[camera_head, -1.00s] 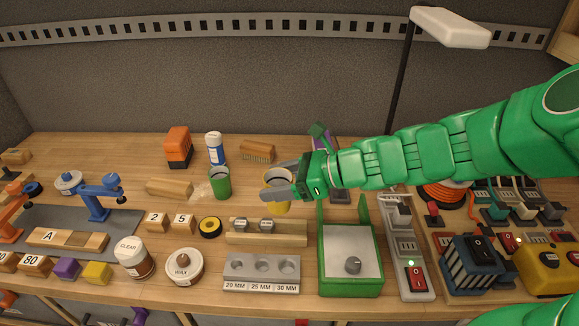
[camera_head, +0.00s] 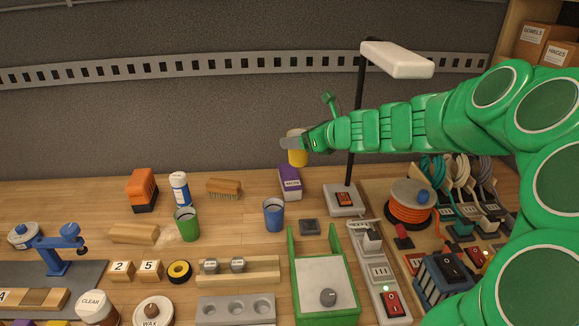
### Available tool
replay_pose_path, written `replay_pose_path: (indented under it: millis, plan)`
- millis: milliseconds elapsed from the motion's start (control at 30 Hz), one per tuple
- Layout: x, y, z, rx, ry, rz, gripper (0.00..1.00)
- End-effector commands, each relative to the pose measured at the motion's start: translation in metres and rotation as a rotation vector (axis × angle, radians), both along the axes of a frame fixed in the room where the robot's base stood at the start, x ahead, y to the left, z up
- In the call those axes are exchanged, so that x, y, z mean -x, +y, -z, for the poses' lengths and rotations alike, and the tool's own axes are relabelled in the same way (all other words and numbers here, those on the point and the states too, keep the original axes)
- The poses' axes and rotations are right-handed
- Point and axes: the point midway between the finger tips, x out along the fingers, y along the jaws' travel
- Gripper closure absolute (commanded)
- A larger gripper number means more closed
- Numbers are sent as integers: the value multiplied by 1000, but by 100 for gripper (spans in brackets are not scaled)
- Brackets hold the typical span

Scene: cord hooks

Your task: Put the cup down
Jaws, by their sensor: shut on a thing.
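My gripper (camera_head: 290,142) is shut on a yellow cup (camera_head: 298,157). The cup looks upright and is held up in the air, in front of the grey back wall and above the bench. The gripper hides part of its upper side. A blue cup (camera_head: 273,215) stands on the wooden bench (camera_head: 232,237) below it. A green cup (camera_head: 187,225) stands further left on the bench.
Bare bench lies between the two cups.

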Motion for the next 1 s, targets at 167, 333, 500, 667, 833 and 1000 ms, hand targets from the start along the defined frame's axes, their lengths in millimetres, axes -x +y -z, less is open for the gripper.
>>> replay_pose_path:
  millis: [167,333,500,667,833,1000]
  plan:
    - [-20,2,9,1,-1,0,61]
    - [-41,5,19,2,1,-3,61]
    - [-60,6,28,1,0,-3,61]
    - [-79,7,36,2,0,1,61]
    - [-94,10,52,1,2,-2,61]
    - [-109,10,70,1,2,-1,61]
